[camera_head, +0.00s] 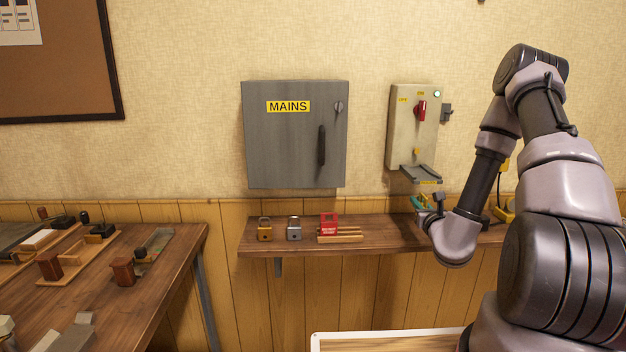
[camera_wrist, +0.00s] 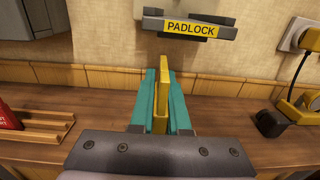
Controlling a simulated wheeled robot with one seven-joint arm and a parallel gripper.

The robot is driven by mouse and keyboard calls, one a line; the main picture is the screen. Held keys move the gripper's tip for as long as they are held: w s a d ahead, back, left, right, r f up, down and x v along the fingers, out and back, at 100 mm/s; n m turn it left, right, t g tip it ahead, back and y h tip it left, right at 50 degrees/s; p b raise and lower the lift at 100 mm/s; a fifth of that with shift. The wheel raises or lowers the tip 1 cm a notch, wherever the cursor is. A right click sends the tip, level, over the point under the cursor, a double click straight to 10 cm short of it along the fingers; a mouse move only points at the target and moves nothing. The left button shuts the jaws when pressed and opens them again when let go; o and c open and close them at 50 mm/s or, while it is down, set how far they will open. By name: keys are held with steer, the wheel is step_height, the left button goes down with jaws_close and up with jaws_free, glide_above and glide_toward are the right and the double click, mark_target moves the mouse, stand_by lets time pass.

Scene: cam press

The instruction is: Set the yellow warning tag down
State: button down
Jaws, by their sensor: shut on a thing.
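The yellow warning tag (camera_wrist: 162,95) stands edge-on between the teal fingers of my gripper (camera_wrist: 160,100) in the wrist view. My gripper is shut on it, over the wooden shelf (camera_wrist: 222,112). The tag's face is turned out of sight in the wrist view. I cannot tell whether its lower edge touches the shelf.
On the shelf stand a brass padlock (camera_head: 265,234), a grey padlock (camera_head: 294,234) and a red tag (camera_head: 329,222) by a wooden rack (camera_head: 345,238). A PADLOCK-labelled ledge (camera_wrist: 190,27) juts out above. A yellow-and-black device (camera_wrist: 295,108) stands right. Shelf beside my fingers is bare.

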steer(key=shift+w+a+r, duration=0.1)
steer(key=shift+w+a, duration=0.2)
steer(key=shift+a, duration=0.65)
steer(key=shift+w+a, duration=0.25)
steer(key=shift+a, duration=0.65)
steer(key=shift+d, duration=0.15)
